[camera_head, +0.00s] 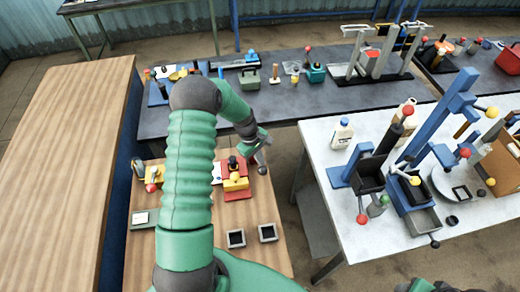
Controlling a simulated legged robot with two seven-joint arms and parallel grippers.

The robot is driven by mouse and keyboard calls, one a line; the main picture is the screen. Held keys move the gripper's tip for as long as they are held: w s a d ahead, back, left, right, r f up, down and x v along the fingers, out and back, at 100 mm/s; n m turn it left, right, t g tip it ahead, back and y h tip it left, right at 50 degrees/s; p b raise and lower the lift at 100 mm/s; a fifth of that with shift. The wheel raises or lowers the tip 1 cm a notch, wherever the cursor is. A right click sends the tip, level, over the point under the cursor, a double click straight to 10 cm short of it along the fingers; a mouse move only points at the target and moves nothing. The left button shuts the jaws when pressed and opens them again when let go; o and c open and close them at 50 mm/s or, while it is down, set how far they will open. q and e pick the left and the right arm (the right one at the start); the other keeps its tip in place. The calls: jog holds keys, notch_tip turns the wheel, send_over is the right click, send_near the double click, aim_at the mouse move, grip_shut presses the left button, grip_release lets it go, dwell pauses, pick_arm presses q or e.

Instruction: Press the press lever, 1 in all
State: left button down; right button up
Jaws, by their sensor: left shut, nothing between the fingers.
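A small yellow press-like device (235,181) with a dark knob on top stands on a red base on the low wooden table. A taller blue stand (440,115) with ball-ended levers is on the white table at the right. I cannot tell which lever is the press lever. My left gripper (262,150) is shut and empty, just right of and above the yellow device. Whether it touches anything there is unclear. My left arm hides the middle of the wooden table. My right gripper is not in view.
Two small black square trays (236,239) lie at the wooden table's front. Another yellow device (153,174) stands at its left. A dark bench (290,97) with tools runs behind. A white bottle (342,133) stands on the white table (320,140). A gap separates the two nearer tables.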

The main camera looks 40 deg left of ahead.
pick_arm(q)
jog(key=shift+s+d+f, duration=0.3)
jog(key=shift+d+f, duration=0.1)
jog(key=shift+f, duration=0.05)
dwell(0.6)
jog(key=shift+r, duration=0.1)
dwell(0.3)
jog(key=shift+w+a+r+p, duration=0.25)
jog(key=shift+w+a+r, duration=0.2)
jog(key=shift+r, duration=0.25)
jog(key=shift+w+a+r+p, duration=0.2)
jog(key=shift+w+a+r, duration=0.2)
jog(key=shift+r, duration=0.25)
jog(key=shift+w+a+r, duration=0.2)
jog(key=shift+a+r, duration=0.15)
jog(key=shift+w+a+r+p, duration=0.35)
jog(key=shift+w+a+r, duration=0.3)
jog(key=shift+r, duration=0.1)
jog(key=shift+w+a+r+p, duration=0.3)
jog(key=shift+w+a+r, duration=0.25)
jog(key=shift+r, duration=0.2)
jog(key=shift+a, duration=0.1)
